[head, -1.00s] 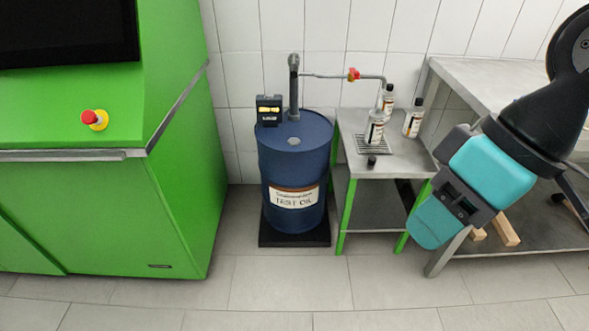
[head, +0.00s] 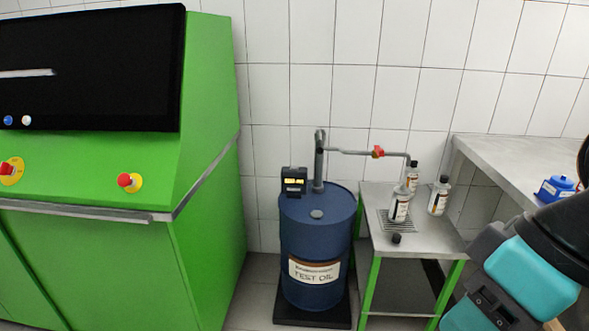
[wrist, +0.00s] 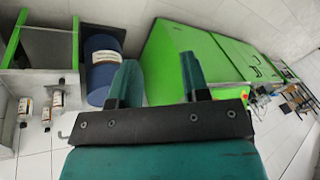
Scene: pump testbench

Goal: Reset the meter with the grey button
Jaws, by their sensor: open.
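The meter (head: 293,182) is a small black box with a yellow-lit display, at the back left of the top of a blue test-oil drum (head: 318,240). Its grey button is too small to make out. My gripper (wrist: 157,75) shows in the wrist view with its two teal fingers apart and nothing between them. In the head view, my gripper is at the bottom right, partly cut off by the frame, well to the right of the drum and apart from the meter. The drum (wrist: 103,72) also shows in the wrist view, beyond the left finger.
A pipe with a red valve (head: 378,152) runs from the drum over a small green-legged table (head: 430,238) holding several bottles and a black cap. A green cabinet (head: 205,240) with red buttons stands left. A grey bench (head: 500,150) with a blue container (head: 556,188) is right.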

